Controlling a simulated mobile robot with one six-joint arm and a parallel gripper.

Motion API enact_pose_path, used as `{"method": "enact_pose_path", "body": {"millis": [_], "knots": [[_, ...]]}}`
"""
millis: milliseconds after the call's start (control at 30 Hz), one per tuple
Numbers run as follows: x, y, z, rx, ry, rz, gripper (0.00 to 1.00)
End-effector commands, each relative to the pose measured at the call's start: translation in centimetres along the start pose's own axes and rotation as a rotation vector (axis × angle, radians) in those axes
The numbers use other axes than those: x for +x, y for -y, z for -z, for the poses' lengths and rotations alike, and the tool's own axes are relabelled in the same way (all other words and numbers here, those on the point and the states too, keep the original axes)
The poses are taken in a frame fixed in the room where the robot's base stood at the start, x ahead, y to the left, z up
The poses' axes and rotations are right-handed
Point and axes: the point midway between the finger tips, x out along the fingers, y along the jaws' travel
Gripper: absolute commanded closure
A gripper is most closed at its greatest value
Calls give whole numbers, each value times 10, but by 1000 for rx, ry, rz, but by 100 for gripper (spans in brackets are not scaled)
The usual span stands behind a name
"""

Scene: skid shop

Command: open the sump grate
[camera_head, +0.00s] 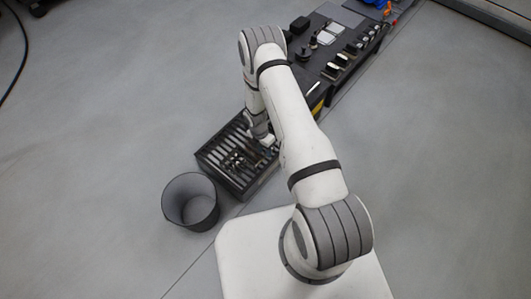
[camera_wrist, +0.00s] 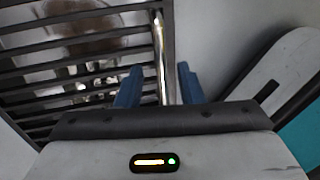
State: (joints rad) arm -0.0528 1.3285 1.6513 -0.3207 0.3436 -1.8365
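The sump grate (camera_head: 217,156) is a black slotted frame low on the floor, left of my arm in the head view. In the wrist view its dark slats (camera_wrist: 30,48) fill the upper left, with brownish and pale shapes visible beneath them. A shiny metal bar (camera_wrist: 160,58) runs along the grate's right edge. My gripper (camera_wrist: 160,84) has its blue fingers apart, one on each side of this bar; the right finger looks closer to it. Whether either finger touches the bar cannot be told. In the head view my gripper is largely hidden by my arm at the grate's right side.
A dark open bucket (camera_head: 190,203) stands on the floor just in front of the grate. A long black bench or skid (camera_head: 320,75) with several small parts on it extends to the upper right. The grey floor to the left is clear apart from a black cable (camera_head: 22,60).

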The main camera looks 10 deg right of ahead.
Motion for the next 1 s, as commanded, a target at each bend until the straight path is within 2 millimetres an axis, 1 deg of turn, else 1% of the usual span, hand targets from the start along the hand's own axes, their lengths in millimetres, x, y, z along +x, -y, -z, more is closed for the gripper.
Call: {"method": "enact_pose_path", "body": {"millis": [33,133,433,833,867,1000], "knots": [[7,-1,0,0,0,-1,66],[13,-1,0,1,0,-1,66],[14,0,0,1,1,-1,66],[14,-1,0,0,1,-1,99],[14,-1,0,0,1,-1,100],[14,-1,0,0,1,-2,100]]}}
